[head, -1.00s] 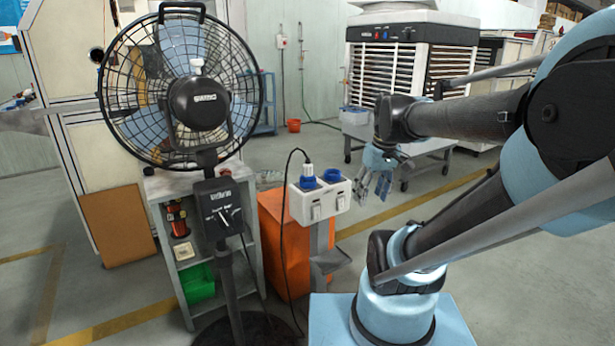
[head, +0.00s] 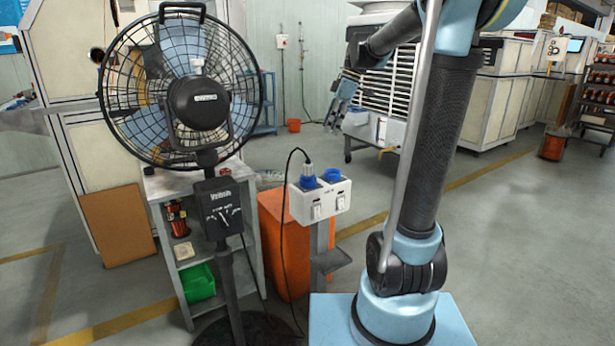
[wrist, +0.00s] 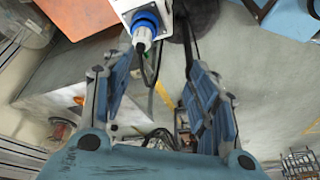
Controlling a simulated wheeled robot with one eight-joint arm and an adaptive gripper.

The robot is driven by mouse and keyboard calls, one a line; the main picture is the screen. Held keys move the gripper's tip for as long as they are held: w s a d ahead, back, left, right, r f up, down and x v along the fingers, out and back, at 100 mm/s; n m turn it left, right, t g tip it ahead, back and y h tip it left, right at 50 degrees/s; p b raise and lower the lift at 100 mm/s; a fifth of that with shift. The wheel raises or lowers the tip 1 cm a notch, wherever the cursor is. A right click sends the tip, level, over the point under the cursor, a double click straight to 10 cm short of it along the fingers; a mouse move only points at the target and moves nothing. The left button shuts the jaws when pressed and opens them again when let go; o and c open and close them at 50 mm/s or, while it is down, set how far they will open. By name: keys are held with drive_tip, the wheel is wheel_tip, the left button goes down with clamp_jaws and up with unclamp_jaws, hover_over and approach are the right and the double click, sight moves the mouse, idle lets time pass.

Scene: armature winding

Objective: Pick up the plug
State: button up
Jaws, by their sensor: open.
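The plug (head: 307,171) is white and grey with a black cable. It sits upright in the left blue socket (head: 308,183) of the white socket box (head: 328,205) on a post. In the wrist view the plug (wrist: 143,38) shows ahead of the fingers, at the top, with the blue socket (wrist: 145,20) behind it. My gripper (head: 340,104) is up and to the right of the socket box in the head view. In the wrist view its fingers (wrist: 153,95) are spread apart with nothing between them. The plug is clear of both fingers.
A black fan (head: 190,95) on a stand is left of the box, and the cable hangs between them. A grey shelf (head: 158,200) with a green bin (head: 197,285) and an orange cabinet (head: 283,240) are close by. Floor at the right is open.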

drive_tip(key=w+a+r+n, duration=0.1)
drive_tip(key=w+a+n, duration=0.1)
drive_tip(key=w, duration=0.2)
hover_over(308, 163)
drive_tip(key=w+d, duration=0.2)
drive_tip(key=shift+g, duration=0.3)
drive_tip(key=f, duration=1.1)
drive_tip(key=shift+s+a, duration=0.2)
drive_tip(key=shift+x, duration=2.8)
drive_tip(key=shift+s+d, duration=0.1)
drive_tip(key=shift+d, duration=0.05)
drive_tip(key=c, duration=1.1)
